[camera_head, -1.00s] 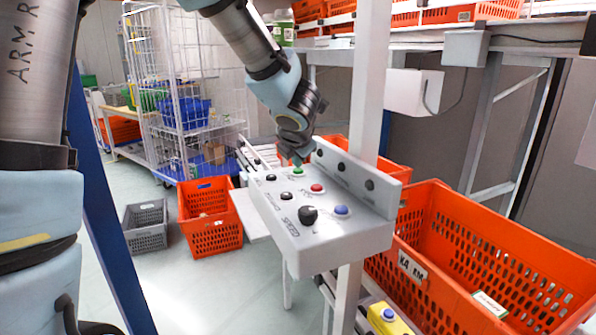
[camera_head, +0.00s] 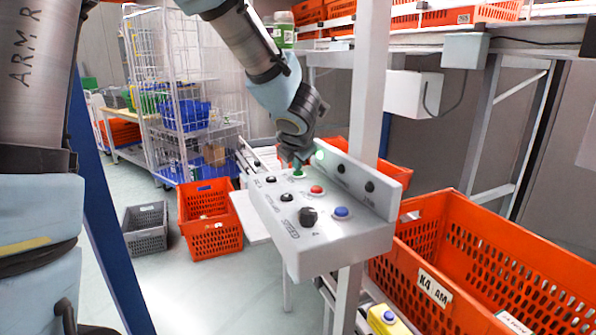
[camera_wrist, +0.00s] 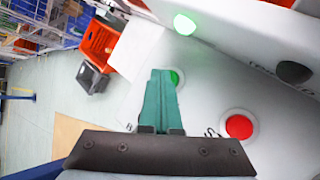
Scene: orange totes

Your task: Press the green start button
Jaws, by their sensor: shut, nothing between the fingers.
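The green start button (camera_head: 299,177) is at the far end of the sloping grey control panel (camera_head: 345,238). In the wrist view the green button (camera_wrist: 175,77) shows only partly, behind my fingers. My gripper (camera_head: 297,166) is shut and empty, its greenish fingers (camera_wrist: 161,95) pointing down at the button. The tips appear to be on the button, but they hide the exact contact. A green lamp (camera_head: 320,155) on the panel's raised back is lit, and the lit lamp (camera_wrist: 184,25) also shows in the wrist view.
The red button (camera_head: 317,189) is close to the green one. A blue button (camera_head: 341,212) and a black knob (camera_head: 308,215) are nearer the front. A white post (camera_head: 368,90) rises behind the panel. A large orange tote (camera_head: 480,245) is at the right; floor crates are at the left.

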